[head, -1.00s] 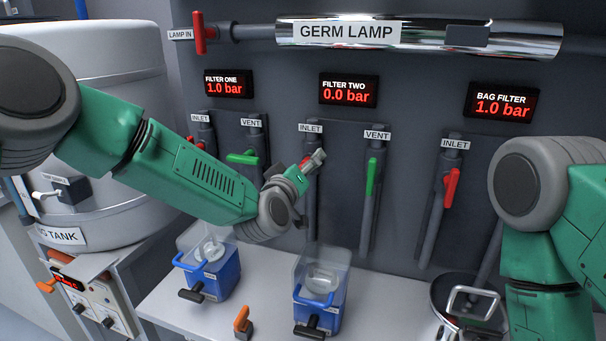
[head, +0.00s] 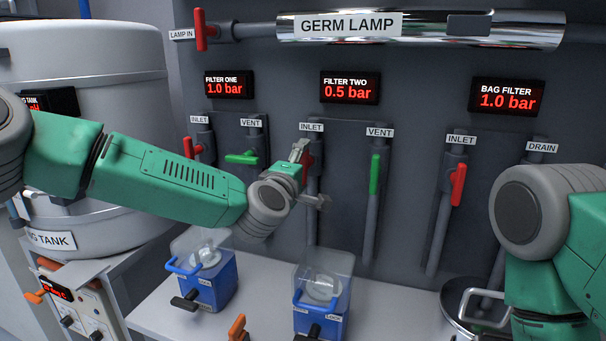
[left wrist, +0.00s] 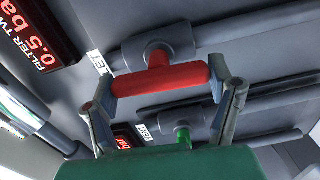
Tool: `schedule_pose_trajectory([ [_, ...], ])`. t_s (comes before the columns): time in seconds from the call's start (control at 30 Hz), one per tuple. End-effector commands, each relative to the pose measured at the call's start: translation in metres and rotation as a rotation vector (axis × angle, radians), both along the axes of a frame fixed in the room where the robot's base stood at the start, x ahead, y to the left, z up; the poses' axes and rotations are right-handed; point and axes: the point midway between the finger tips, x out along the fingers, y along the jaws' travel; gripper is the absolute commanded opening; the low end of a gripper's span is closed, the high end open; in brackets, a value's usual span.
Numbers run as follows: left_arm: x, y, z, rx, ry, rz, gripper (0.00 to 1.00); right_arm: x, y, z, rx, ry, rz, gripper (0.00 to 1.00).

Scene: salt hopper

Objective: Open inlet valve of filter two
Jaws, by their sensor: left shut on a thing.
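The filter two inlet valve has a red handle (head: 307,163) on a grey pipe, under an INLET label (head: 311,127). My left gripper (head: 308,175) is at this handle and partly covers it. In the left wrist view the red handle (left wrist: 160,80) lies across between the two fingers of my left gripper (left wrist: 165,86), which is shut on it. The FILTER TWO display (head: 350,88) reads 0.5 bar. The green vent handle (head: 375,174) of filter two hangs along its pipe. My right arm shows at the right, but its gripper is out of view.
Filter one's valves (head: 241,159) are left of my gripper. The bag filter's red inlet handle (head: 458,184) is to the right. Two blue-based clear containers (head: 207,283) (head: 322,324) stand on the bench below. The germ lamp tube (head: 430,30) runs above.

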Motion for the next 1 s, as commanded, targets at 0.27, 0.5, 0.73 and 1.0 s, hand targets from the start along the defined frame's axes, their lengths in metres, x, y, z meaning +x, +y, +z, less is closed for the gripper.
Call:
schedule_pose_trajectory([
  [0.27, 0.0006, 0.0017, -0.0044, -0.074, 0.029, 0.003, 0.47, 0.0, 0.0, -0.0072, 0.0, 0.0, 0.0, 0.34],
  [0.5, 0.0005, 0.0019, -0.0048, -0.086, 0.035, 0.003, 0.47, 0.0, 0.0001, -0.0076, 0.0, 0.0, 0.0, 0.34],
  [0.73, 0.0006, 0.0021, -0.0053, -0.087, 0.036, 0.003, 0.47, 0.0, 0.0001, -0.0076, 0.0, 0.0, 0.0, 0.34],
  [1.0, -0.0002, 0.0011, -0.0032, -0.085, 0.033, 0.002, 0.94, 0.0, 0.0, -0.0075, 0.0, 0.0, 0.0, 0.34],
])
